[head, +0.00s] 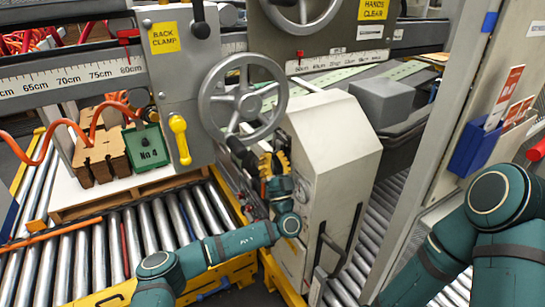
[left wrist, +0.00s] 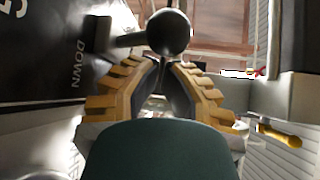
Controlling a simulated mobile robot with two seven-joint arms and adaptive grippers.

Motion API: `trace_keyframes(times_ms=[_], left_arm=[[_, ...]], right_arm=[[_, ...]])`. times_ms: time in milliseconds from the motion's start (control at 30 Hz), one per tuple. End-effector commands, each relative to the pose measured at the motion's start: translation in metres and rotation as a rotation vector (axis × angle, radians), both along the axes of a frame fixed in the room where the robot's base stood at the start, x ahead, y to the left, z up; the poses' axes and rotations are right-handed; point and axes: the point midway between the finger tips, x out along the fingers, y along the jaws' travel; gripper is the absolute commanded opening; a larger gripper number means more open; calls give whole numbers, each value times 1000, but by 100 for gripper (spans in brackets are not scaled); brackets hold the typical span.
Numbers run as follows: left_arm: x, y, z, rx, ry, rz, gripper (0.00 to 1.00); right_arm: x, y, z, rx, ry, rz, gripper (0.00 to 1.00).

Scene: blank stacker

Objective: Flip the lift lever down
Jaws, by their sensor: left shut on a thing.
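The lift lever shows in the left wrist view as a dark round knob (left wrist: 168,30) on a short rod that runs left to a black pivot. The word DOWN (left wrist: 77,62) is printed on the dark plate below the pivot. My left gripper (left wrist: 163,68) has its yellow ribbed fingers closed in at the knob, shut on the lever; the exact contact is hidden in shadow. In the head view my left gripper (head: 272,163) is beside the grey machine housing, below the large handwheel, and the lever cannot be made out clearly. My right gripper is out of view.
The grey handwheel (head: 243,97) stands close above my left gripper. A yellow handle (head: 180,140) hangs to its left. The beige housing (head: 325,150) is close on the right. A roller conveyor (head: 130,245) lies below, and a green No 4 box (head: 146,146) stands on a pallet.

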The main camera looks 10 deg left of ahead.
Motion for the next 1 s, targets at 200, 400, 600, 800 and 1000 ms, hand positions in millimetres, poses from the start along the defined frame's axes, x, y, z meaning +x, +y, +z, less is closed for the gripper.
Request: trace_keyframes(times_ms=[200, 400, 600, 800, 1000], left_arm=[[0, 0, -7, 1, 2, 0, 0], [0, 0, -10, 1, 0, 1, 0], [0, 0, -11, 2, 0, 0, 0], [0, 0, -11, 2, 0, 0, 0], [0, 0, -11, 2, 0, 0, 0]], right_arm=[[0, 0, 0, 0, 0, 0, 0], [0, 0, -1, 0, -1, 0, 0], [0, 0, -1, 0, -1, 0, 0], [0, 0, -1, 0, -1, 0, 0], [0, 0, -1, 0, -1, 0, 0]])
